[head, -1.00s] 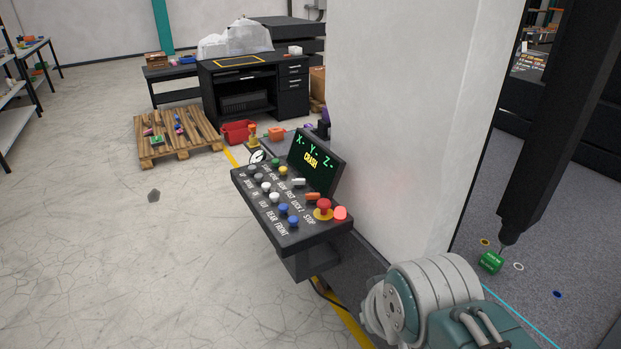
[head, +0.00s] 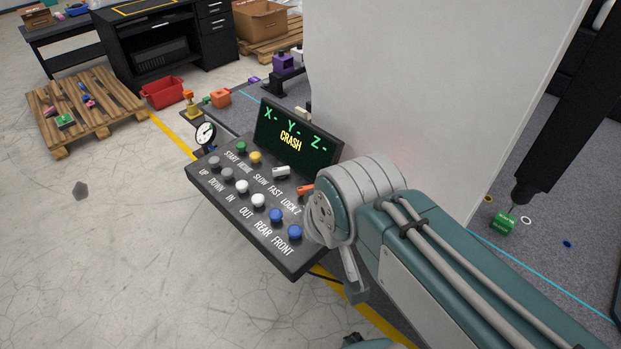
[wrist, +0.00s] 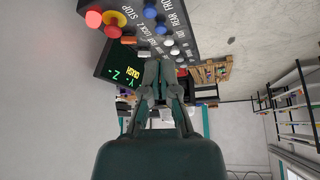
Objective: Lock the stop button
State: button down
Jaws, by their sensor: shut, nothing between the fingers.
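The stop button, a red mushroom knob on a yellow base, shows in the wrist view (wrist: 116,22) at the upper left, by the word STOP. A pinkish-red round thing sits beside it at the panel edge. In the head view my arm hides the button. The black control panel (head: 232,222) carries an orange switch (head: 305,189), a white switch (head: 281,172) and several round buttons. Its tilted display (head: 298,138) reads X- Y- Z- and CRASH. My gripper (wrist: 161,64) is shut and empty, in front of the panel in the wrist view, to the right of the stop button.
A white column (head: 410,90) stands behind the panel. A dark vertical probe (head: 555,135) hangs at the right above a green block (head: 503,222). A wooden pallet (head: 110,92), red bin (head: 163,93) and dark desk (head: 150,50) stand left. Floor left of the panel is open.

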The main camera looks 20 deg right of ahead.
jog(key=shift+w, duration=0.2)
jog(key=shift+d, duration=0.15)
jog(key=w+d+f+n+g, duration=0.1)
jog(key=w+d+n+g, duration=0.1)
jog(key=w+d+n, duration=0.4)
jog(key=w+d+f+n+g, duration=0.2)
jog(key=w+d+n, duration=0.4)
jog(key=w+n, duration=0.7)
jog(key=n+g, duration=0.1)
jog(key=n, duration=0.2)
jog(key=shift+d+f+g, duration=0.3)
jog(key=shift+f, duration=0.1)
notch_tip(320, 180, down, 14)
jog(key=shift+r, duration=0.1)
